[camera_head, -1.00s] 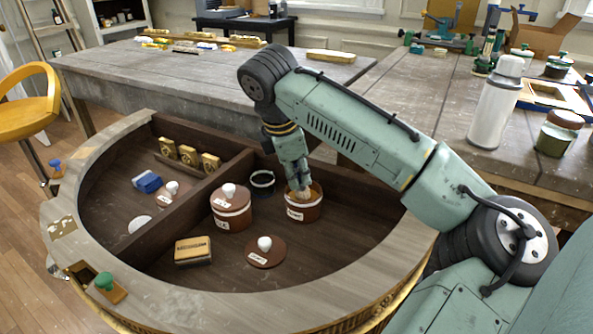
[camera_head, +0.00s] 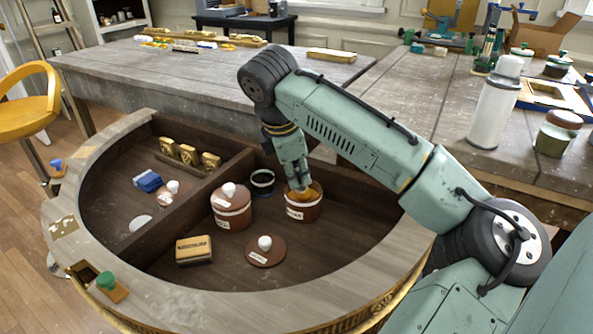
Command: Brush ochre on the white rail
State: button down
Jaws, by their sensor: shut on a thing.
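My gripper (camera_head: 297,184) points down into the mouth of an open brown pot with a white label band (camera_head: 303,208). Ochre-coloured matter shows inside the pot around the fingertips. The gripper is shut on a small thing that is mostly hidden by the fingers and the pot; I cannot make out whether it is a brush. A brown lid with a white knob (camera_head: 265,252) lies in front of the pot. The pale curved rim (camera_head: 180,292) of the half-round console runs around the front; I cannot tell whether it is the white rail.
A lidded brown pot (camera_head: 231,212) and a dark open ring-shaped pot (camera_head: 262,183) stand left of my gripper. A wooden block (camera_head: 194,250), a divider (camera_head: 200,200) and a blue block (camera_head: 147,181) share the tray. A white bottle (camera_head: 496,105) stands on the right bench.

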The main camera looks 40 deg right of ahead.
notch_tip(320, 180, up, 7)
jog(key=p, duration=0.6)
jog(key=shift+p, duration=0.4)
dwell(1.5)
